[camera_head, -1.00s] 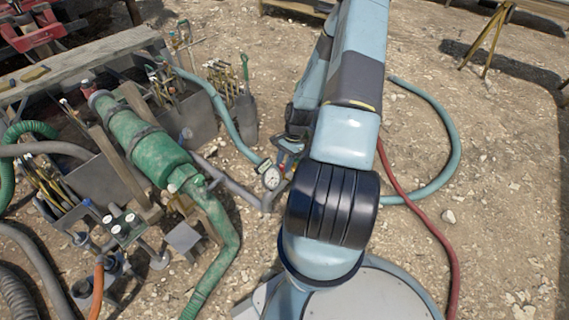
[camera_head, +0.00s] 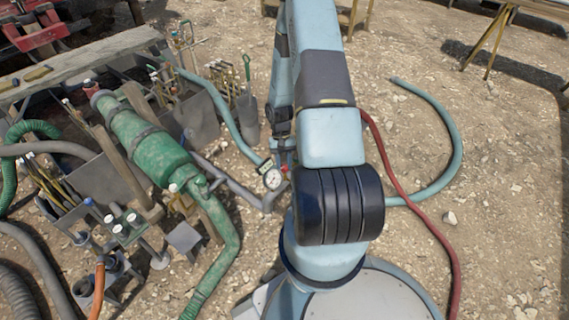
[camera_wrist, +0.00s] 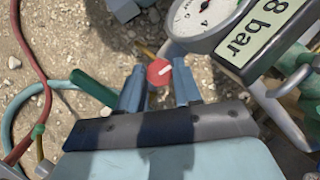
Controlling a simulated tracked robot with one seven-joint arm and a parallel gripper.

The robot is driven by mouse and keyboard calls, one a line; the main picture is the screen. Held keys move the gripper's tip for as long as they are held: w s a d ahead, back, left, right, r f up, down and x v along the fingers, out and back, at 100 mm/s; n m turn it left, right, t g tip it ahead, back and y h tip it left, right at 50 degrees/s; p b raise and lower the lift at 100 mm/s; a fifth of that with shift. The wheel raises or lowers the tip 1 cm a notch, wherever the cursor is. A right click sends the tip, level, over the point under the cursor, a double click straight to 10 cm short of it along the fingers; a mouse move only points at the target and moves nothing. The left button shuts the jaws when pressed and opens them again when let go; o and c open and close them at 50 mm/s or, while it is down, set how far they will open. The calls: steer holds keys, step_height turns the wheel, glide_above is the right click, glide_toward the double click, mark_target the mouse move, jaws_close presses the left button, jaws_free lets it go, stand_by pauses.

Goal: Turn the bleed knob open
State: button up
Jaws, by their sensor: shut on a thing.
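The bleed knob (camera_wrist: 159,73) is a small red knob with a white mark. In the wrist view it sits between the two blue fingers of my gripper (camera_wrist: 160,88), which are shut on it. The white mark slants up to the right. A round pressure gauge (camera_wrist: 203,18) is just above and right of the knob, with a green label (camera_wrist: 262,35) reading "8 bar" beside it. In the head view the gauge (camera_head: 273,179) stands at the pipe junction, left of my arm. The knob and fingertips are mostly hidden there.
In the wrist view a green handle (camera_wrist: 92,87) and a red hose (camera_wrist: 40,80) lie left of my gripper. In the head view a green pump body (camera_head: 150,140), crates and hoses crowd the left. A blue hose (camera_head: 455,130) loops over open gravel at right.

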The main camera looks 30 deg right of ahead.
steer(key=shift+w+a+n+h, duration=0.15)
steer(key=shift+n+h, duration=0.35)
steer(key=shift+n, duration=0.9)
steer(key=o, duration=1)
steer(key=shift+o, duration=0.2)
